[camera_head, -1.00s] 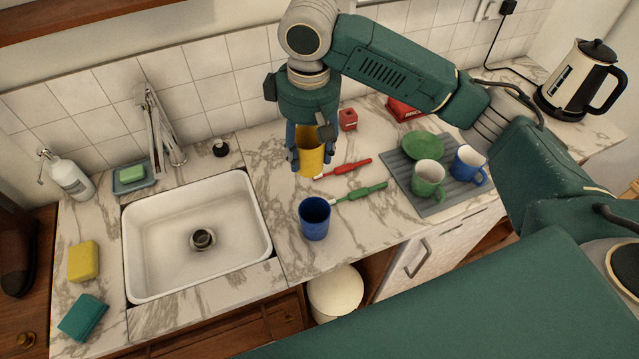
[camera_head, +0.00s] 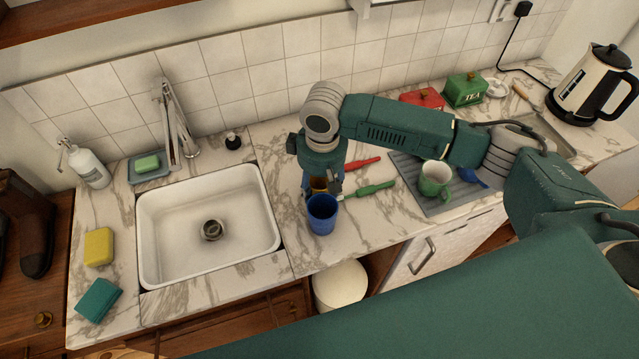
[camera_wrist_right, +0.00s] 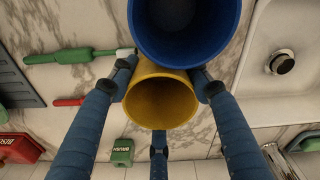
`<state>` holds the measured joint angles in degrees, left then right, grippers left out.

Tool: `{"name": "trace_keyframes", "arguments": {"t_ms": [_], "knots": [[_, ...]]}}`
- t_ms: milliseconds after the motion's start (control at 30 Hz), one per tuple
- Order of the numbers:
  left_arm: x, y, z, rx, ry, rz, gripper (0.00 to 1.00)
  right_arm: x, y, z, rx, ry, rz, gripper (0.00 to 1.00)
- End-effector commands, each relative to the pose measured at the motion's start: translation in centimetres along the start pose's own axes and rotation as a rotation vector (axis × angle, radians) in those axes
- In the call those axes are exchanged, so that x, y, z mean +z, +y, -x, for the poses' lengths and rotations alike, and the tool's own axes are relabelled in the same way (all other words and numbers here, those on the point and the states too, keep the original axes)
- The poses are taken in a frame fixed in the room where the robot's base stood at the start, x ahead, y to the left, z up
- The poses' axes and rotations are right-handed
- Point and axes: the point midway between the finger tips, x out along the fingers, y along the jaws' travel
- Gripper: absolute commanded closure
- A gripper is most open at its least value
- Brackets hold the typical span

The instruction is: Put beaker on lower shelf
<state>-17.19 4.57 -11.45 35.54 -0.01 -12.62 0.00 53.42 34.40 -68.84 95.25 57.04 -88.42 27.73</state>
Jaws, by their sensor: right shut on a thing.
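My right gripper (camera_head: 322,186) is shut on a yellow cup-shaped beaker (camera_head: 318,183), low over the counter just behind a blue cup (camera_head: 321,214). In the right wrist view the fingers (camera_wrist_right: 160,95) surround the open yellow beaker (camera_wrist_right: 160,103), and the blue cup (camera_wrist_right: 185,28) overlaps its rim. I cannot tell whether the two cups touch, or whether the beaker rests on the counter. My left gripper is not in view. A wooden shelf (camera_head: 100,14) shows at the top left; no shelf is clearly identifiable as the lower one.
A white sink (camera_head: 165,245) lies left of the cups. Green (camera_head: 375,188) and red (camera_head: 362,163) brushes lie to their right, beside a grey mat (camera_head: 440,205) with a green mug (camera_head: 434,180). A kettle (camera_head: 590,85) stands far right. A white bin (camera_head: 340,286) sits below the counter.

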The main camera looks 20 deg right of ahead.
Motion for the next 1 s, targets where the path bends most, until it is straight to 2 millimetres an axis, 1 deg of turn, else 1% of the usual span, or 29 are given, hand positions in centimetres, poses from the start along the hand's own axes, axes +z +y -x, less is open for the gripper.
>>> {"name": "trace_keyframes", "arguments": {"t_ms": [200, 233, 300, 333, 667, 767, 867, 1000], "knots": [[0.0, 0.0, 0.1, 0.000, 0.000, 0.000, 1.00, 0.0, -0.1, -0.2, -0.001, 0.000, 0.000, 0.79], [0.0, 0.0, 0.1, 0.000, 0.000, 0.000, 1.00, 0.0, 0.0, -0.2, -0.001, 0.001, 0.000, 0.48], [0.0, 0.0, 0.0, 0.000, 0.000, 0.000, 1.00, 0.0, 0.0, -0.2, 0.000, 0.001, 0.000, 0.34], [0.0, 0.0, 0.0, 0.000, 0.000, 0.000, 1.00, 0.0, 0.0, -0.2, 0.000, 0.001, 0.000, 0.32], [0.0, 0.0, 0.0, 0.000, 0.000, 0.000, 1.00, 0.0, 0.0, -0.1, 0.000, 0.001, 0.000, 0.32], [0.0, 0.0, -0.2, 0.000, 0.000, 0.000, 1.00, -0.1, 0.0, 0.5, 0.000, 0.003, 0.000, 0.32], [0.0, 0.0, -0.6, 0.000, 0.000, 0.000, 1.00, -0.2, 0.0, 1.9, 0.000, 0.005, 0.002, 0.32], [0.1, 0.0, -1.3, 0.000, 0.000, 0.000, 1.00, -0.2, 0.0, 4.8, 0.000, 0.006, 0.001, 0.32]]}}
